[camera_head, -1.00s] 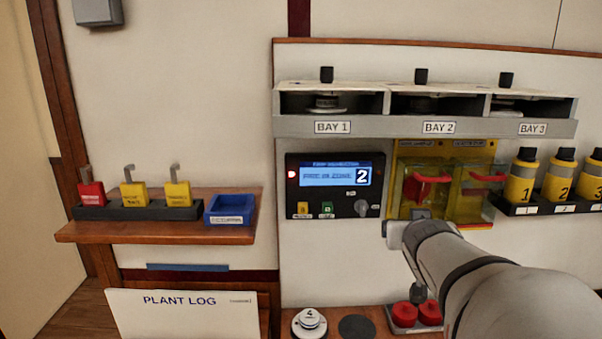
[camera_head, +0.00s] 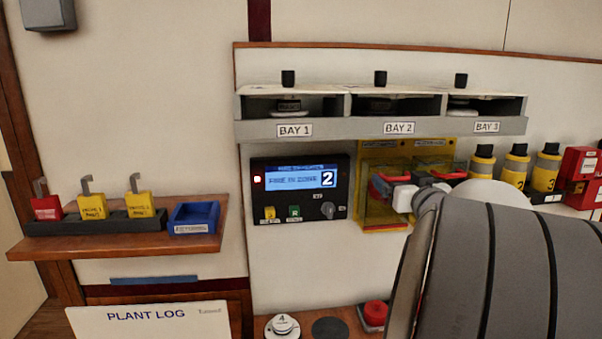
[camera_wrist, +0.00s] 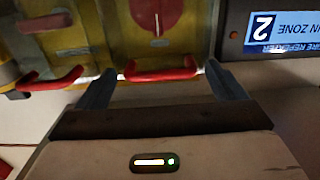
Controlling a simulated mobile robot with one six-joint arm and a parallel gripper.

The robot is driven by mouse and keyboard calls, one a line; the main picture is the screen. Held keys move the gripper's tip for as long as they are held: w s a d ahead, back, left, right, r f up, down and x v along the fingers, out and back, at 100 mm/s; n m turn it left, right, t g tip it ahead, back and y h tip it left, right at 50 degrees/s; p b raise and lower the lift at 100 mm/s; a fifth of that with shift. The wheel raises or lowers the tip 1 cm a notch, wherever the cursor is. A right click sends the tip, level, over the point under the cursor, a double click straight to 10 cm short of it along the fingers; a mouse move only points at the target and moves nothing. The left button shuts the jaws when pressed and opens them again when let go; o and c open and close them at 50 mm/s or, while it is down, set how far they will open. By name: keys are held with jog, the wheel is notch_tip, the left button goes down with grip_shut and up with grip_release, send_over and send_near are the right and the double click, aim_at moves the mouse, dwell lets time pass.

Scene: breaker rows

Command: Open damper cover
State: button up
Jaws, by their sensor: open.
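A yellow panel (camera_head: 372,212) under the Bay 2 shelf carries two clear covers side by side, each with a red bar handle. In the wrist view, which is upside down, the left cover's red handle (camera_wrist: 160,70) lies between the fingertips of my open gripper (camera_wrist: 160,85), with gaps at both sides. A red disc (camera_wrist: 157,15) with a white line shows behind that cover. The other red handle (camera_wrist: 50,80) is outside the fingers. In the head view my gripper (camera_head: 408,190) is in front of the panel's lower middle and hides part of it. Both covers look closed.
An alarm panel (camera_head: 300,208) reading zone 2 is just left of the covers. Yellow-and-black bottles (camera_head: 515,165) and a red box (camera_head: 580,178) stand at the right. The bay shelf (camera_head: 380,131) overhangs above. A red knob (camera_head: 375,313) is on the ledge below.

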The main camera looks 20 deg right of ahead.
jog(key=shift+w+d, duration=0.15)
jog(key=shift+w, duration=0.55)
jog(key=c, duration=1.3)
jog(key=shift+o, duration=0.2)
jog(key=shift+s+f, duration=0.1)
